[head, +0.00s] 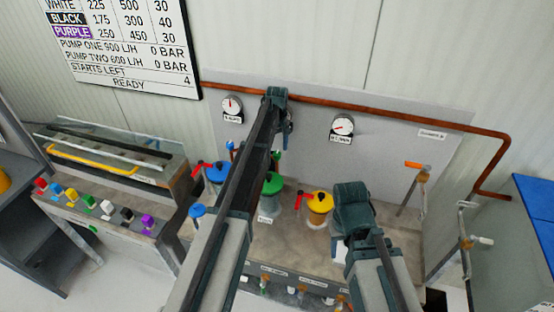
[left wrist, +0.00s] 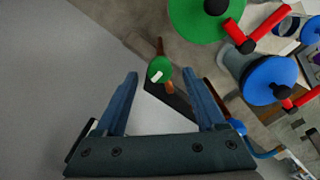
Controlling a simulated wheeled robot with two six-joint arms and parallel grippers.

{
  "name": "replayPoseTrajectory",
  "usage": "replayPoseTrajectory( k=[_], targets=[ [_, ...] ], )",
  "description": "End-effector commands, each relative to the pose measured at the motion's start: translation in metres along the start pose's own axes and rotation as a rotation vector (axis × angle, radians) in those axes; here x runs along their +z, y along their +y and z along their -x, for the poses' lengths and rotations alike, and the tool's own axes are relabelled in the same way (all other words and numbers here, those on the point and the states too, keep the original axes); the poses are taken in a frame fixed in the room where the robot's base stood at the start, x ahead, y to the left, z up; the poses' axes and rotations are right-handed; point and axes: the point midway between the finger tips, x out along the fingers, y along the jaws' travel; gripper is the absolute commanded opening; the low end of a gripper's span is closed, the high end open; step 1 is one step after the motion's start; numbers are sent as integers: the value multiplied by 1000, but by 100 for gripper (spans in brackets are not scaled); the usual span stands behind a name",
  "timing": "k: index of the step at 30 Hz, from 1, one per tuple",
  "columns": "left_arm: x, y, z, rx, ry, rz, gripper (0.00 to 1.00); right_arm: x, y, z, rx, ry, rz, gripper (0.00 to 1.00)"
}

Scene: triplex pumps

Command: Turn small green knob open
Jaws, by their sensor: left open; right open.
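The small green knob (left wrist: 158,66) shows in the left wrist view as a round green cap with a white mark, on a copper-coloured pipe. My left gripper (left wrist: 161,75) is open, and its blue fingers lie on either side of the knob in the picture. I see no contact, and the depth gap is hard to judge.
A large green pump top (head: 272,184) with a red handle, a blue one (head: 217,172) and a yellow one (head: 320,202) stand close together on the bench. Gauges (head: 232,105) and a copper pipe (head: 400,112) are on the back panel. Coloured blocks (head: 105,207) sit at left.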

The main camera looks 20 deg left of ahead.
Motion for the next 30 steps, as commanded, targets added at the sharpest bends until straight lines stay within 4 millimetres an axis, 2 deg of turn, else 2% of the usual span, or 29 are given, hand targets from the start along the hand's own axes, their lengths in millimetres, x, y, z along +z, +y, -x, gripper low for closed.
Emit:
replayPoseTrajectory(
  k=[1, 4, 15, 27, 30],
  targets=[
    [0, 0, -13, 0, 0, 0, 72, -1, -1, -13, 0, 0, 2, 50],
    [0, 0, -20, 0, 0, 0, 72, -1, -2, -20, 1, 0, 4, 50],
    [0, 0, -21, 0, 0, 0, 70, -1, -2, -21, 1, 0, 5, 50],
    [0, 0, -21, 0, 0, 0, 0, -1, -2, -21, 1, 0, 5, 50],
    [0, 0, -21, 0, 0, 0, 0, -1, -2, -21, 1, 0, 5, 50]
  ],
)
